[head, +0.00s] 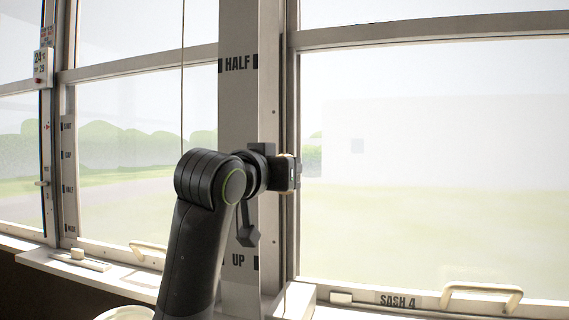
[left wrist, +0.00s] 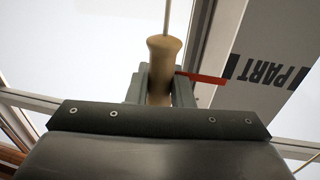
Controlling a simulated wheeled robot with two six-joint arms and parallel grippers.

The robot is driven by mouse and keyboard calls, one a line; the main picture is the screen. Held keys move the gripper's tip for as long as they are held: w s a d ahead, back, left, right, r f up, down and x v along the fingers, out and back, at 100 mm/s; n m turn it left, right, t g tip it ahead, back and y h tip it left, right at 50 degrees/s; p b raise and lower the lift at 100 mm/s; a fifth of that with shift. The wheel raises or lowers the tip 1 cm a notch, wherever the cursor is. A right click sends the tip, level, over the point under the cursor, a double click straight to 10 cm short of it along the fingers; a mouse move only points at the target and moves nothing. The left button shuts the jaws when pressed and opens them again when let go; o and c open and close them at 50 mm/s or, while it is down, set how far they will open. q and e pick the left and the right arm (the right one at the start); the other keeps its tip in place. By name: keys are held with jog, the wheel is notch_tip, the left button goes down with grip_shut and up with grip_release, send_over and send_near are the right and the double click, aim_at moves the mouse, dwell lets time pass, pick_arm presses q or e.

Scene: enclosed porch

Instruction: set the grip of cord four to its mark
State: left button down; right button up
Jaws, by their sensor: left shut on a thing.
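My left gripper (head: 284,172) is at the board (head: 238,110) on the post, between the printed words HALF (head: 238,64) and UP (head: 239,262). In the left wrist view its jaws (left wrist: 160,88) are shut on a tan wooden grip (left wrist: 164,48), with a thin cord (left wrist: 166,14) running from its end. A red pointer (left wrist: 203,77) sticks out from beside the grip toward the board. Its tip is close to a black bar (left wrist: 232,66) beside the word PART (left wrist: 272,70); exact alignment cannot be told. The head view mostly hides the grip. My right gripper is not in view.
A window sash labelled SASH 4 (head: 397,301) with a pale handle (head: 482,293) is at right. Another window with a handle (head: 148,248) is at left, crossed by a thin cord (head: 182,90). The sill (head: 95,272) runs below.

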pick_arm(q)
jog(key=shift+f, duration=0.4)
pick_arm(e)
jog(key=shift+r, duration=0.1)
pick_arm(q)
jog(key=c, duration=1.3)
grip_release()
jog(key=shift+d, duration=0.1)
jog(key=shift+r, duration=0.15)
jog(key=p+v, duration=0.1)
jog(key=v, duration=1.6)
jog(key=shift+s, duration=0.2)
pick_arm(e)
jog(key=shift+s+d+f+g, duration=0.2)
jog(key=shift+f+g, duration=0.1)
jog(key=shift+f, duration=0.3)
